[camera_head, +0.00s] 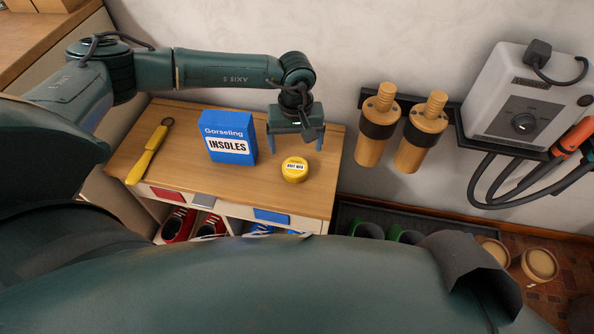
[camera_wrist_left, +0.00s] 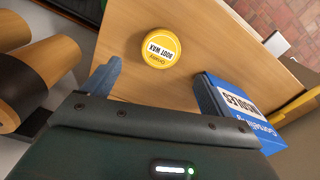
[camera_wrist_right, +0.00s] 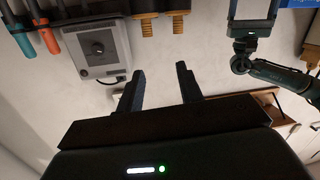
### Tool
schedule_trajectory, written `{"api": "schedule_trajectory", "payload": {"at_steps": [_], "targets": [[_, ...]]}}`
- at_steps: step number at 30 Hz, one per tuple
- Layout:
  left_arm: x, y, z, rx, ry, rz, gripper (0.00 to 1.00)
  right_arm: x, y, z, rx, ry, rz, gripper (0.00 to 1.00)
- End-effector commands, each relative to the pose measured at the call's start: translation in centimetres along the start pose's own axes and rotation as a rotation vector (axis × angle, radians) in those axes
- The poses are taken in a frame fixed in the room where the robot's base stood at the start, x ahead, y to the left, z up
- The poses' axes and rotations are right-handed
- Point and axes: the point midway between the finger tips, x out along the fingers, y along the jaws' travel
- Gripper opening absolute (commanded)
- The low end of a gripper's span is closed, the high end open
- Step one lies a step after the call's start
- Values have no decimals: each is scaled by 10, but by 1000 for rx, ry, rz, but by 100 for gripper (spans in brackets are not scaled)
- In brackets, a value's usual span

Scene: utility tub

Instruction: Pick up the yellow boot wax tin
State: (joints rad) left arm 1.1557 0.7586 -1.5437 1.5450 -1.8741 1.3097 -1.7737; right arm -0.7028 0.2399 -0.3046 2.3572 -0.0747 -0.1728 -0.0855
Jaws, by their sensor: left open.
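The yellow boot wax tin (camera_head: 294,172) is a short round tin with a white label, lying flat on the wooden cabinet top (camera_head: 190,185) right of the blue insoles box. It also shows in the left wrist view (camera_wrist_left: 160,48), ahead of the fingers. My left gripper (camera_head: 296,143) is open and empty, above the cabinet top and just behind the tin, apart from it. One of its blue fingers shows clearly in the left wrist view (camera_wrist_left: 102,76). My right gripper (camera_wrist_right: 159,88) is open and empty in its own wrist view, facing a bare wall.
The blue insoles box (camera_head: 229,140) stands left of the tin, close to my left gripper. A yellow-handled tool (camera_head: 148,155) lies at the far left. Wooden pegs (camera_head: 370,125) and a grey wall unit (camera_head: 520,100) are on the wall at right. Shoes (camera_head: 178,224) sit below the top.

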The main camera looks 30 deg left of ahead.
Motion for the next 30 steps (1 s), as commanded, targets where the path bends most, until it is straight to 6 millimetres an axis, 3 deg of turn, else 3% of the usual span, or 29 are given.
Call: {"api": "schedule_trajectory", "payload": {"at_steps": [3, 11, 18, 28, 30], "targets": [[23, 0, 1, 0, -1, -1, 86, 1, -2, 2, -13, 34, -1, 36], [43, 0, 1, -1, -2, 1, 86, 2, -3, 1, -25, 74, -2, 36], [79, -1, 2, 0, -3, 2, 86, 3, -8, 0, -54, 160, -10, 36], [86, -1, 2, 0, -2, 3, 86, 3, -9, -3, -61, 185, -13, 36], [86, -1, 2, -1, -2, 3, 82, 3, -9, -3, -61, 185, -13, 36]]}}
